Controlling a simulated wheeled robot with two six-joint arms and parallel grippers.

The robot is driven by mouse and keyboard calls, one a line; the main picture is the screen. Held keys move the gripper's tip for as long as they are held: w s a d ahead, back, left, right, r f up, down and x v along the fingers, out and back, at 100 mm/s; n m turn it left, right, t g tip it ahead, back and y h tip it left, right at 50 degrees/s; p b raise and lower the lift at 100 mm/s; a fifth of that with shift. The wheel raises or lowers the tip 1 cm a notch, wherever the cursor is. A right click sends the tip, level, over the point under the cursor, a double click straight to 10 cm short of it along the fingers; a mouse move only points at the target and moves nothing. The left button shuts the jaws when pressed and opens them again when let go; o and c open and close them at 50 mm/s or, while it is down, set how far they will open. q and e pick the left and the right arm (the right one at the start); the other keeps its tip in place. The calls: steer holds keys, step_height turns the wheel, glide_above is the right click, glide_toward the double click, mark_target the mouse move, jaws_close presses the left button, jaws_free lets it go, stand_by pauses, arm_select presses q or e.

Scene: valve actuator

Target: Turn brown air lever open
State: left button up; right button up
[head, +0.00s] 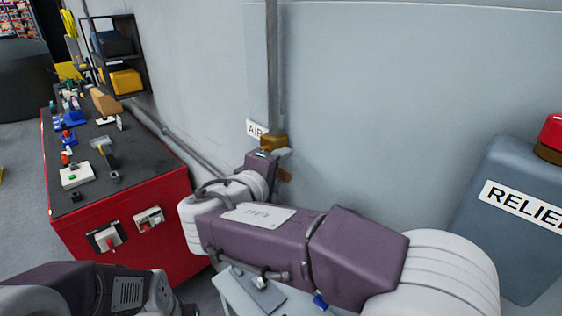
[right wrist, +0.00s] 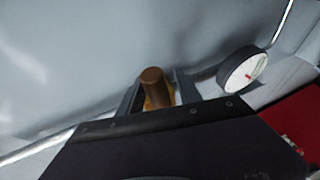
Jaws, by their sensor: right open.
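The brown air lever (right wrist: 155,86) shows in the right wrist view as a rounded brown end between the two grey fingers of my right gripper (right wrist: 156,92). The fingers are open, one on either side of it; I cannot tell whether either touches it. In the head view, the brown valve body (head: 273,141) sits on a vertical grey pipe beside the white AIR label (head: 255,129). My right gripper (head: 278,163) is just below the valve there, and my wrist partly hides the lever. Part of my left arm shows at bottom left, but its gripper is out of view.
A red workbench (head: 135,222) with tools on its dark top stands at left. A black shelf (head: 118,55) is behind it. A blue-grey unit (head: 515,235) marked RELIEF stands at right. The right wrist view shows a round gauge (right wrist: 242,71) right of the lever.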

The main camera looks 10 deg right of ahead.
steer(key=shift+s+a+r, duration=0.1)
steer(key=shift+s+a, duration=0.05)
steer(key=shift+s, duration=0.15)
steer(key=shift+w, duration=0.15)
jaws_close()
stand_by(1.0)
